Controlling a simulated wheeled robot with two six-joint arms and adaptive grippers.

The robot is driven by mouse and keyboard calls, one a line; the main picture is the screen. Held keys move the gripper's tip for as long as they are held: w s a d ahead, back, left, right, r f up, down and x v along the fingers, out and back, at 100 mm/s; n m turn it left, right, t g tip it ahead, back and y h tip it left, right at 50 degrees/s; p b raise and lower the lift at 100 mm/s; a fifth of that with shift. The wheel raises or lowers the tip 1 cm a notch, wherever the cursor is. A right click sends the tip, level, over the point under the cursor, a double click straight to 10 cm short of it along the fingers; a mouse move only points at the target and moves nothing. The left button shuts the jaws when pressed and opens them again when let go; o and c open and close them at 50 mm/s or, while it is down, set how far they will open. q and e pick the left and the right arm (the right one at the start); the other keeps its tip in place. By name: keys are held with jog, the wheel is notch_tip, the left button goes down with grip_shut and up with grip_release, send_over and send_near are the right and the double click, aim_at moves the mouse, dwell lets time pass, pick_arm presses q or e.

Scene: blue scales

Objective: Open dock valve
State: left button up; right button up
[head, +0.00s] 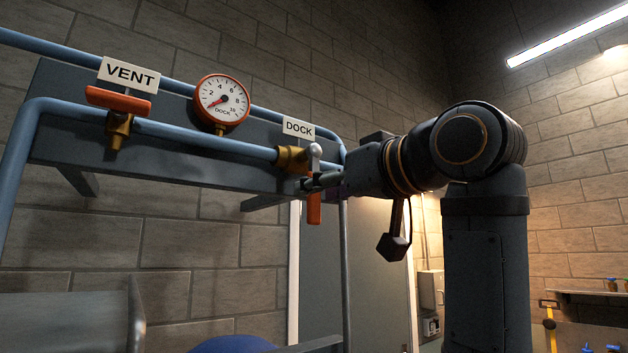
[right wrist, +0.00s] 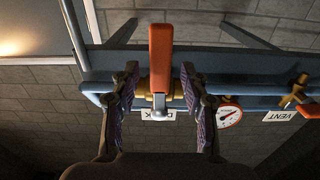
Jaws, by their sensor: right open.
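The dock valve has a brass body (head: 291,158) on the lower blue pipe, under a white DOCK sign (head: 298,128). Its orange handle (head: 314,208) hangs straight down, across the pipe. My right gripper (head: 312,183) is at the handle in the head view and hides part of it. In the right wrist view, the gripper (right wrist: 160,96) is open, with one finger on each side of the orange handle (right wrist: 160,58) and gaps on both sides. My left gripper is in neither view.
A vent valve with an orange handle (head: 118,101) lying along the pipe is at the left, under a VENT sign (head: 129,75). A round gauge (head: 221,101) marked DOCK sits between the valves, its needle near the low end. A dark back panel (head: 200,165) stands behind the pipes.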

jog(key=shift+p+x, duration=0.3)
jog(key=shift+x, duration=1.05)
grip_shut()
